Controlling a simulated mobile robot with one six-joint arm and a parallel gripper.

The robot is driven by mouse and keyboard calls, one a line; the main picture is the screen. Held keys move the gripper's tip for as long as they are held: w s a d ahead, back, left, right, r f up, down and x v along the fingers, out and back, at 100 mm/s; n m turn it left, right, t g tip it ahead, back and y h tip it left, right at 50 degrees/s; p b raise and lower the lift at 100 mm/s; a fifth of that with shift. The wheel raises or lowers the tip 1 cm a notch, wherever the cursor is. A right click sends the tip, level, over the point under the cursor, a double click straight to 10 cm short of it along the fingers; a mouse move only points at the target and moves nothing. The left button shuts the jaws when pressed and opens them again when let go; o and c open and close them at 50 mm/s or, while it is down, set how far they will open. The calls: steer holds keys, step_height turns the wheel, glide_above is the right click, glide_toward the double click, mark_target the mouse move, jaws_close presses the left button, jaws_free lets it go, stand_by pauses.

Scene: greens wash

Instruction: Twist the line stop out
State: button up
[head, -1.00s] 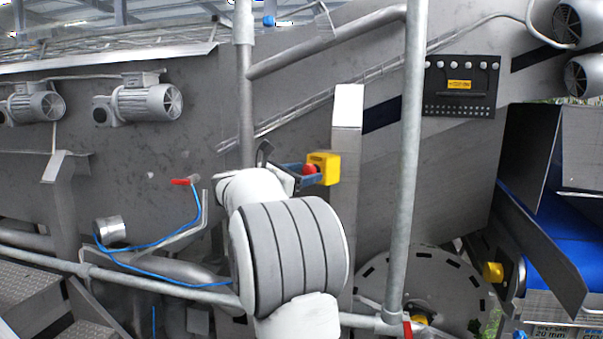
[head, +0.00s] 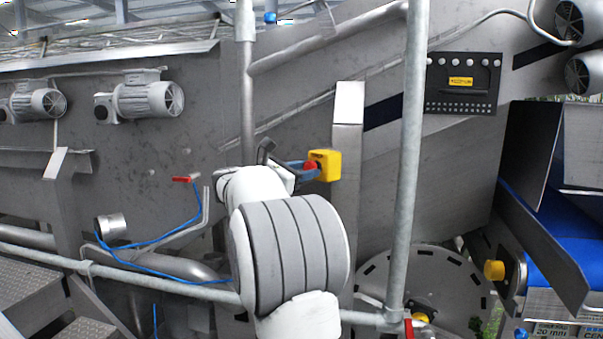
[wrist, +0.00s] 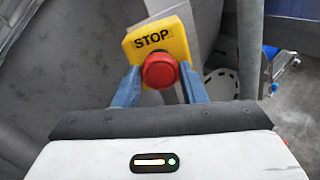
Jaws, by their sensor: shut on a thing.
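The line stop is a yellow box marked STOP with a red mushroom button. In the head view the yellow box (head: 325,165) sits on the front of a grey post, right of my arm. In the wrist view the red button (wrist: 160,70) stands out from the tilted yellow box (wrist: 157,40). My gripper (wrist: 159,82) has its two blue fingers on either side of the red button and is shut on it. In the head view my gripper (head: 306,169) reaches the button from the left, and my white and grey arm hides part of it.
A galvanized upright pole (head: 408,170) stands right of the stop box. A handrail (head: 150,286) runs low across the front. A blue hose (head: 160,243) with a red handle (head: 182,180) hangs at left. A black control panel (head: 462,84) is at upper right.

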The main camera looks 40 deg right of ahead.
steer(key=shift+m+b, duration=3.5)
steer(key=shift+m, duration=0.1)
steer(key=o, duration=1)
steer(key=shift+d, duration=0.1)
steer(key=shift+c, duration=0.2)
steer(key=shift+a, duration=0.4)
steer(key=a+b, duration=0.1)
steer(key=a, duration=0.6)
steer(key=shift+s, duration=0.4)
